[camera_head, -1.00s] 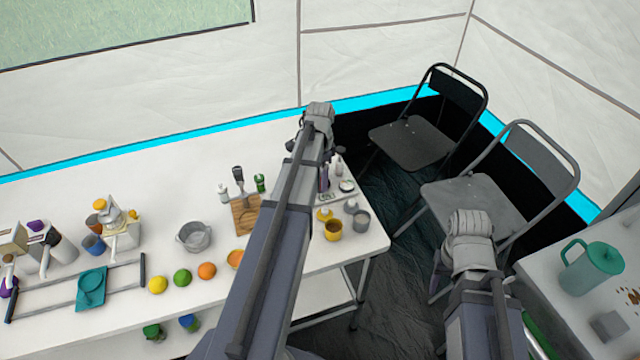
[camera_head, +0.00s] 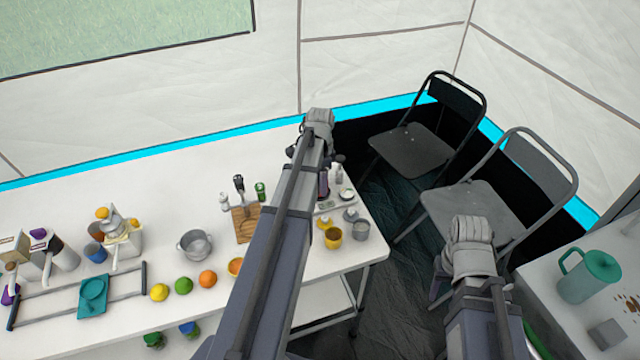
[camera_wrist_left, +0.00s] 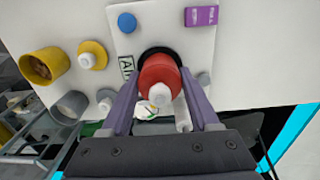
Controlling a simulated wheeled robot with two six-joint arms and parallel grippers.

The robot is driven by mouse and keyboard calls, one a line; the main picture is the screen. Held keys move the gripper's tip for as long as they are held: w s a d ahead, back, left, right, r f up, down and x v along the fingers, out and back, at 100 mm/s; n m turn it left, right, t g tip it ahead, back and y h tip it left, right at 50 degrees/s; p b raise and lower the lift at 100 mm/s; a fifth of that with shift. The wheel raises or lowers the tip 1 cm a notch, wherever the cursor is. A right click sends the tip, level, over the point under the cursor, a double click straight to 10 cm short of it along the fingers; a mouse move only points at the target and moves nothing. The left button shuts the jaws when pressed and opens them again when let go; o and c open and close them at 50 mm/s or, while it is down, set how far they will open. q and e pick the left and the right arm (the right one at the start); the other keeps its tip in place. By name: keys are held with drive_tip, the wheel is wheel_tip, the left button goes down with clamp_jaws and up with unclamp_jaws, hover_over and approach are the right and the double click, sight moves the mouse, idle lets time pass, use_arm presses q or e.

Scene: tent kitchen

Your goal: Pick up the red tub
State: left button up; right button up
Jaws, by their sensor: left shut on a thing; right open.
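The red tub (camera_wrist_left: 160,76) has a pale knob or cap and shows in the left wrist view between the two purple fingers of my left gripper (camera_wrist_left: 162,84). That gripper is shut on it. A black round patch lies behind the tub, on a white board (camera_wrist_left: 222,45); I cannot tell whether the tub touches it. In the head view my left gripper (camera_head: 323,185) is at the table's right end, mostly behind my arm, and the tub is hidden there. My right gripper (camera_head: 435,290) is mostly hidden behind its arm, over the floor right of the table.
A yellow cup (camera_head: 333,238) and a grey cup (camera_head: 361,230) stand near the table's right edge. A cutting board (camera_head: 246,224), a pot (camera_head: 194,245) and fruit lie further left. Two folding chairs (camera_head: 410,148) stand right of the table. A teal pitcher (camera_head: 588,277) stands at far right.

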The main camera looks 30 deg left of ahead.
use_arm(q)
drive_tip(key=shift+r+p, duration=3.6)
drive_tip(key=shift+r, duration=0.4)
drive_tip(key=shift+f, duration=0.2)
